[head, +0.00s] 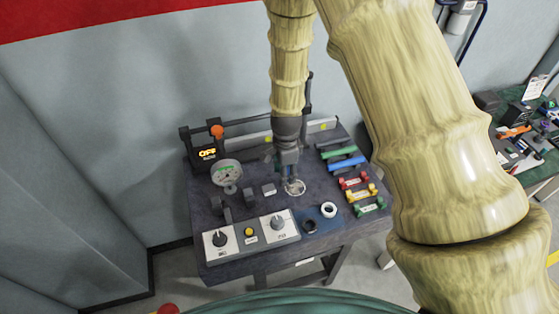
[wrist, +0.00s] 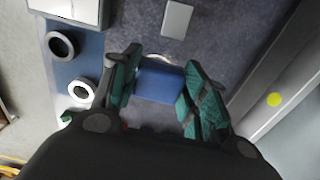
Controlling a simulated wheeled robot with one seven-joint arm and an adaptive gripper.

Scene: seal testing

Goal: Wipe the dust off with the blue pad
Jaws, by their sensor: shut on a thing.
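My gripper (head: 289,172) points down over the middle of the dark workbench (head: 225,255). In the wrist view its green-lined fingers (wrist: 160,95) are shut on the blue pad (wrist: 158,84), one on each side. In the head view the pad is mostly hidden by the gripper. A pale round patch or disc (head: 298,188) lies on the bench right under the gripper. Its whitish edge (wrist: 155,60) shows just past the pad in the wrist view. I cannot tell whether the pad touches it. Dust itself is too fine to make out.
A black ring (head: 309,226) and a white ring (head: 329,210) lie front right of my gripper. A gauge (head: 227,173) stands left. Control panels (head: 250,236) line the front. Coloured handles (head: 354,182) lie right. A rail (head: 322,126) runs along the back.

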